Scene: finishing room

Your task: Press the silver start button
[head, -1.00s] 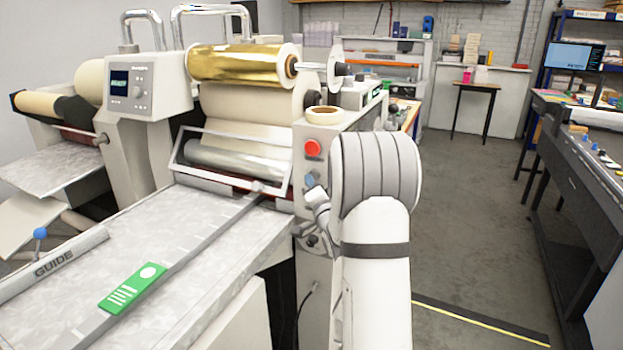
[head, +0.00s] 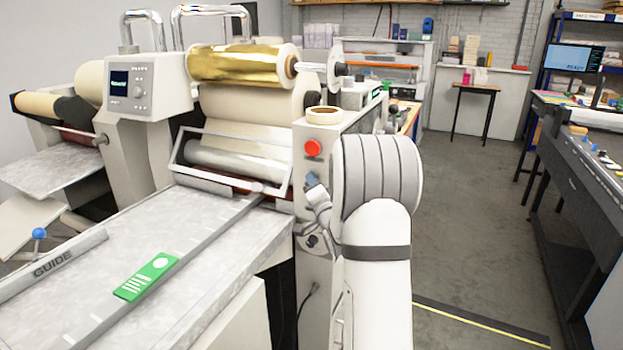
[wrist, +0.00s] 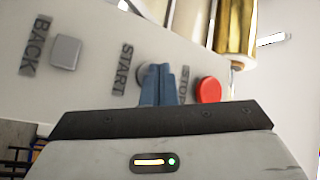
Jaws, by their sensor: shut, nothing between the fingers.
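My gripper (wrist: 160,84) is shut and empty, its blue fingers pointing at the control panel (wrist: 95,85) of the laminating machine. In the wrist view the fingertips cover the spot between the START label (wrist: 122,68) and the partly hidden STOP label (wrist: 185,82). The silver start button is mostly hidden behind them; I cannot tell whether they touch it. The red stop button (wrist: 208,90) is just right of the fingers. A silver square button (wrist: 66,52) sits beside the BACK label (wrist: 36,44). In the head view the gripper (head: 312,181) is below the red button (head: 312,148).
A green card (head: 146,277) lies on the feed table (head: 212,262) by the guide. A gold foil roll (head: 236,65) and a tape roll (head: 323,115) are on the machine. A display (head: 126,84) stands at left. Open floor (head: 465,220) lies to the right.

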